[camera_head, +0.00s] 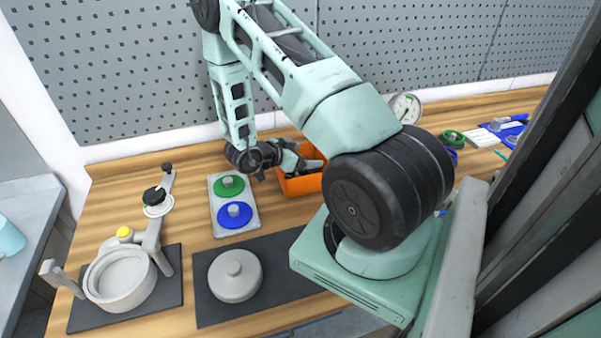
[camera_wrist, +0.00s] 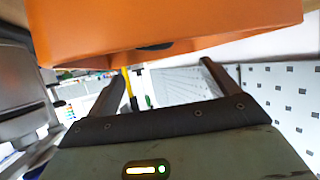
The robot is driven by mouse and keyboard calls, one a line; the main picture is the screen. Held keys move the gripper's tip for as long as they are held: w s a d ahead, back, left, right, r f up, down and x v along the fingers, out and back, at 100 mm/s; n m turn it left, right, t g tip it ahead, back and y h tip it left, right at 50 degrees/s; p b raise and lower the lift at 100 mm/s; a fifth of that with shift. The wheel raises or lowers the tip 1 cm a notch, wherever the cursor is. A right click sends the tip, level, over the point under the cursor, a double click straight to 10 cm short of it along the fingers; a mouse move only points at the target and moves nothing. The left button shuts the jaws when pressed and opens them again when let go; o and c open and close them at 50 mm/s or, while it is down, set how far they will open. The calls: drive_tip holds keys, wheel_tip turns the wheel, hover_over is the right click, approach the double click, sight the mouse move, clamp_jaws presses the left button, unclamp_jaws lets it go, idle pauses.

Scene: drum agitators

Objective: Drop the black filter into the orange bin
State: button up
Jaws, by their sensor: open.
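The orange bin (camera_head: 303,187) stands at the back of the wooden bench, partly hidden behind my arm. Its orange wall fills the top of the wrist view (camera_wrist: 200,25). My gripper (camera_head: 316,164) is at the bin's upper left side in the head view. Its two fingers (camera_wrist: 165,82) are spread apart with nothing between them. A small dark shape (camera_wrist: 155,46) shows at the bin's edge in the wrist view; I cannot tell whether it is the black filter or an opening. I cannot make out the black filter for certain elsewhere.
A grey tray (camera_head: 220,232) with a green disc (camera_head: 229,187) and a blue disc (camera_head: 235,216) lies left of the bin. A grey lid (camera_head: 235,276) and an open round vessel (camera_head: 120,279) sit on dark mats in front. A perforated wall (camera_head: 120,70) rises behind the bench.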

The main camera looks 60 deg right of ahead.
drive_tip(key=b+v, duration=0.4)
drive_tip(key=v, duration=1.3)
drive_tip(key=shift+a, duration=0.2)
drive_tip(key=shift+w, duration=0.1)
